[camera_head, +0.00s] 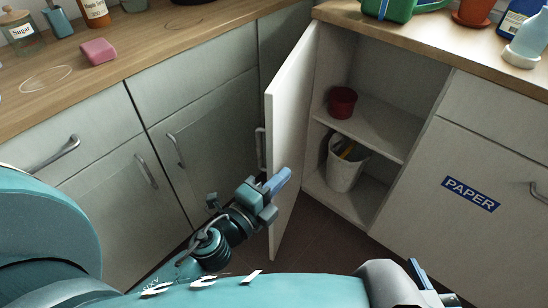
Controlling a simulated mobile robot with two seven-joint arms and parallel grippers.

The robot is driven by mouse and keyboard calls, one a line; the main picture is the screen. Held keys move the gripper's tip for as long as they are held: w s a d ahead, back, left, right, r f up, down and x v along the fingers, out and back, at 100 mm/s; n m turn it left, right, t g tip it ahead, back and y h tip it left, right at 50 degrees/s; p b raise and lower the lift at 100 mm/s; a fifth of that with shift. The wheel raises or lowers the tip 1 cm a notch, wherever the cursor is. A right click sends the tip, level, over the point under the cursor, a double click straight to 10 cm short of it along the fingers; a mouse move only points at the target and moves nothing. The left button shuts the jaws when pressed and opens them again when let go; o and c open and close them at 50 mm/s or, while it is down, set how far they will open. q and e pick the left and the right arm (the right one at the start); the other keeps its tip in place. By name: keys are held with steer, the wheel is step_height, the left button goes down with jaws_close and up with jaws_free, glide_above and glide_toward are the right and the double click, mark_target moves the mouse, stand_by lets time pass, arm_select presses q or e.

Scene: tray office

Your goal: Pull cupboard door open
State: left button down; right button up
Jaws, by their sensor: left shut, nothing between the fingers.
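The cupboard door (291,110) stands wide open, swung out to the left of the cupboard (392,88). Its handle (260,148) is on the outer face, near the free edge. My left gripper (278,181) is shut and empty. It is in front of the door's lower part, below the handle and apart from it. I cannot tell whether it touches the door. My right gripper (422,277) shows only in part at the bottom right, away from the door, and its jaw opening is unclear.
Inside the cupboard are a red pot (342,101) on the shelf and a white bin (345,168) below. Closed grey cabinets (212,140) stand close on the left. A front labelled PAPER (470,194) is on the right. Dark floor (318,232) lies before the opening.

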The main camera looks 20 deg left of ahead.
mark_target(274, 163)
arm_select(q)
steer(key=w+a, duration=0.1)
steer(key=w, duration=0.1)
steer(key=w+a, duration=0.1)
steer(key=w, duration=0.1)
steer(key=shift+a, duration=0.3)
